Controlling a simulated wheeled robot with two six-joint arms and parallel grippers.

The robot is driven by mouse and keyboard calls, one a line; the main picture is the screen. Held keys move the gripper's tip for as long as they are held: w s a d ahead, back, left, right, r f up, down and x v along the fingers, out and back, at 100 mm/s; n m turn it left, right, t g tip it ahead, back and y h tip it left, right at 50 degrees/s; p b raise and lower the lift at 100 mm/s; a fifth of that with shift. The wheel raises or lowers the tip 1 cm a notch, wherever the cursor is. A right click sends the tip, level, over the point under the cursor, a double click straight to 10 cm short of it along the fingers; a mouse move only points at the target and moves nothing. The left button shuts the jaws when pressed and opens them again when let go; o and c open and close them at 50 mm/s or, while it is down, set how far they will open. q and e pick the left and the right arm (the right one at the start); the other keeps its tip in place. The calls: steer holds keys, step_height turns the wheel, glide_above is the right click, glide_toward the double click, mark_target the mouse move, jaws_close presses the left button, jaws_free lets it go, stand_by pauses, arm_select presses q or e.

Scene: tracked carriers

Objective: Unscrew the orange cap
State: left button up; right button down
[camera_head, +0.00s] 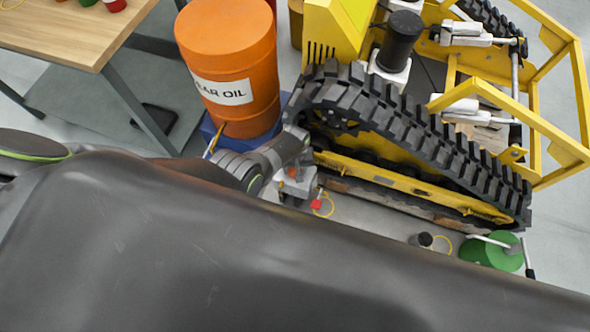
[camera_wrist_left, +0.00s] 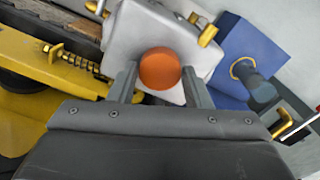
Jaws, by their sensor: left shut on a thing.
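The orange cap (camera_wrist_left: 160,68) sits on a pale grey metal housing (camera_wrist_left: 150,30) in the left wrist view. My left gripper (camera_wrist_left: 161,80) has one finger on each side of the cap and is shut on it. In the head view the left gripper (camera_head: 291,181) is small, beside the yellow tracked carrier (camera_head: 400,185), and a bit of orange (camera_head: 292,172) shows at it. The contact is too small to judge there. My right gripper is not in view.
An orange gear oil drum (camera_head: 232,70) stands on a blue base (camera_head: 212,128) close to my left arm. A wooden table (camera_head: 70,30) is at upper left. A red cap (camera_head: 317,204) on a yellow cord and a green can (camera_head: 490,252) lie near the track (camera_head: 400,120).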

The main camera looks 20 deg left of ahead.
arm_select(q)
steer(key=n, duration=0.6)
stand_by(0.3)
steer(key=shift+n, duration=0.7)
steer(key=n, duration=0.6)
steer(key=shift+n, duration=1.2)
